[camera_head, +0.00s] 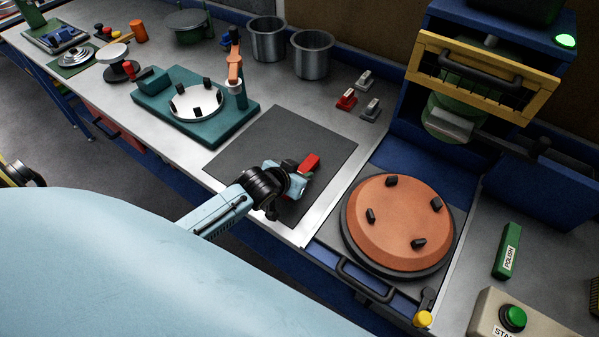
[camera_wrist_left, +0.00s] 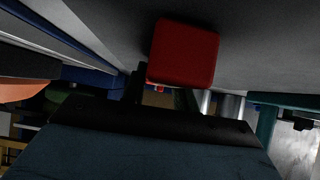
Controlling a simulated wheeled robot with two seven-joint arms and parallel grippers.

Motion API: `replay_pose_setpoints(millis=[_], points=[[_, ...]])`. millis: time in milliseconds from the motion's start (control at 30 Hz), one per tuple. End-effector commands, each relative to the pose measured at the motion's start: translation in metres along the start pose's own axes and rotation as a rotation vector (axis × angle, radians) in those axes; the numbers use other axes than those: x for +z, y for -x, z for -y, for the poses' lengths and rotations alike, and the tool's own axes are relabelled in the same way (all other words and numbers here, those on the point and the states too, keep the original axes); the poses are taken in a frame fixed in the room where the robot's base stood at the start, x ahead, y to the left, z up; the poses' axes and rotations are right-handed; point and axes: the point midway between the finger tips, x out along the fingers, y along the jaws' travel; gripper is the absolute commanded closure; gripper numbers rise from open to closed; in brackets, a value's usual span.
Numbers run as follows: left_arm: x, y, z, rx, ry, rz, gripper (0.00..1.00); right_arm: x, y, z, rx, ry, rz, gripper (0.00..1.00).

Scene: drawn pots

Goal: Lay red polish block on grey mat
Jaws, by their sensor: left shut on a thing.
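The red polish block (camera_head: 309,163) is between the fingers of my left gripper (camera_head: 299,174), over the right part of the grey mat (camera_head: 257,140). In the left wrist view the red block (camera_wrist_left: 183,55) is large and close, with a dark grey surface behind it. My left gripper is shut on the block. Whether the block touches the mat or hangs just above it, I cannot tell. My right gripper is not in view.
Left of the mat is a teal fixture (camera_head: 190,118) with a round plate. Right is an orange disc (camera_head: 398,225) with dark pegs. Two metal pots (camera_head: 314,55) and small red and grey pieces (camera_head: 347,99) stand behind. A green POLISH block (camera_head: 507,250) lies far right.

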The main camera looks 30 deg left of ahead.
Motion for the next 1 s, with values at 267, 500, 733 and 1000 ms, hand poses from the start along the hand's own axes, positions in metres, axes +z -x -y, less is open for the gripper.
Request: replay_pose_setpoints(millis=[267,500,733,1000], points=[[-0.001,-0.001,0.0,0.001,0.0,-0.003,1.0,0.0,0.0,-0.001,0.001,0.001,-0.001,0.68],[0.002,-0.002,0.0,0.0,0.0,-0.002,0.53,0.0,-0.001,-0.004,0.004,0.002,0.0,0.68],[0.002,-0.002,0.0,0.0,0.0,-0.002,0.49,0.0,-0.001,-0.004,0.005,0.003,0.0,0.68],[0.0,0.013,0.0,0.0,-0.001,0.0,0.49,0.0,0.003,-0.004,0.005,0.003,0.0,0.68]])
